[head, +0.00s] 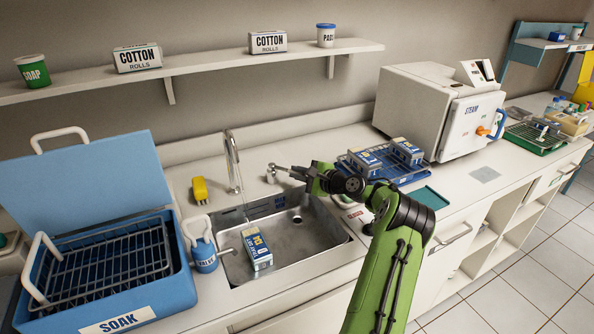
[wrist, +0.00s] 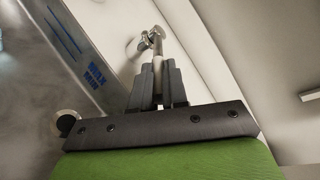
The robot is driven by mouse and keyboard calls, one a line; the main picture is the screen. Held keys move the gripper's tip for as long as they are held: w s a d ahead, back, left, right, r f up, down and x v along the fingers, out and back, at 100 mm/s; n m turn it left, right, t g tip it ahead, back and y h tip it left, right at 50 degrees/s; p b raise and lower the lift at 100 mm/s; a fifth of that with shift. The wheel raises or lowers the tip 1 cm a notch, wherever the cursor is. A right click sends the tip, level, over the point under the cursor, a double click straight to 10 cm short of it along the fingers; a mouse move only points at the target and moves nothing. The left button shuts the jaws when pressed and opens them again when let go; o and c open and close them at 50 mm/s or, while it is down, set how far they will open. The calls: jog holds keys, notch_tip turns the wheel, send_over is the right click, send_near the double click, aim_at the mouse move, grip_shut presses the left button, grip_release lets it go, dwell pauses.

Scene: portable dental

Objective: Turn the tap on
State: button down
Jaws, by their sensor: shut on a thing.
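The tap (head: 233,158), a tall chrome gooseneck, stands behind the steel sink (head: 315,240). Its metal lever (head: 283,168) sticks out from a small post to the right of the spout. The lever also shows in the wrist view (wrist: 157,52), running up from between my fingers. My gripper (head: 302,173) is shut on the lever's near end, above the sink's back right rim. In the wrist view my gripper (wrist: 158,82) has its two fingers close around the rod. A thin pale line drops below the spout into the sink; I cannot tell whether it is water.
A white and blue carton (head: 257,249) is in the sink. A blue bottle (head: 202,254) and the open blue soak box (head: 168,240) stand to the left. A blue rack (head: 385,170) with cartons and the steam sterilizer (head: 440,110) are right. A shelf (head: 200,68) runs above.

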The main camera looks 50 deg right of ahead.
jog(key=shift+f, duration=0.1)
jog(key=c, duration=1.1)
grip_release()
jog(key=shift+c, duration=0.2)
